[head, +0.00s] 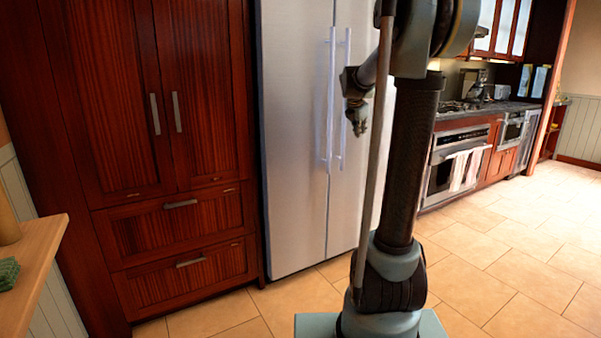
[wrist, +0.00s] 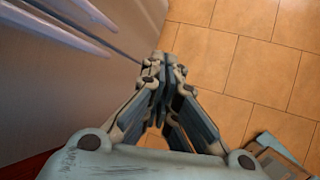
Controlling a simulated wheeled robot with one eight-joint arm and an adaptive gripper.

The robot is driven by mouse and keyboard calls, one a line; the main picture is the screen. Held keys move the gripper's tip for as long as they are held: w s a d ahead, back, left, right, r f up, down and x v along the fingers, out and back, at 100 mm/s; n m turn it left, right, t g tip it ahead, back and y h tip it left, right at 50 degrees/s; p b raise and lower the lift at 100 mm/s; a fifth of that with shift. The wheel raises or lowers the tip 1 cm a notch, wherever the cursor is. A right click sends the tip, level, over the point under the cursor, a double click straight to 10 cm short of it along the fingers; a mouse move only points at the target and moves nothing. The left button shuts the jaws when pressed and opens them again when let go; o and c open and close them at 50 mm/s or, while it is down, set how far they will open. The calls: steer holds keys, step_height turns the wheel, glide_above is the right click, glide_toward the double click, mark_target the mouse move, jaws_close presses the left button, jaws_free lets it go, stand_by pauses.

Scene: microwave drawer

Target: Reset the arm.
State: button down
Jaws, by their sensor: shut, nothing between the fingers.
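My gripper (head: 357,117) hangs pointing down in front of the fridge in the head view, partly behind my own arm links. In the wrist view my gripper (wrist: 163,66) has its fingertips together, with nothing between them, above the tiled floor. The silver double-door fridge (head: 290,130) stands behind it, with its two long vertical handles (head: 329,100) close to my gripper in the picture. I cannot tell whether my gripper touches the fridge. In the wrist view the fridge front (wrist: 60,90) is on the left.
Dark wooden cabinets with two drawers (head: 180,228) stand left of the fridge. A wooden counter edge (head: 38,265) juts in at lower left. An oven with towels (head: 458,165) stands at right. The tiled floor (head: 520,250) at right is clear.

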steer(key=s+a+f+m+g+y, duration=0.1)
steer(key=s+a+f+m, duration=0.1)
steer(key=s+f+m, duration=0.6)
steer(key=s+a+f+m+g+y, duration=0.1)
steer(key=s+f+m, duration=0.6)
steer(key=s, duration=1.5)
steer(key=s+a+f+m+g+y, duration=0.1)
steer(key=s+a+f+m+g, duration=0.1)
steer(key=s+f+m, duration=0.6)
steer(key=s+a+f, duration=0.1)
steer(key=s, duration=0.6)
steer(key=shift+s+a+m, duration=0.15)
steer(key=shift+a+m, duration=0.15)
steer(key=shift+f, duration=0.1)
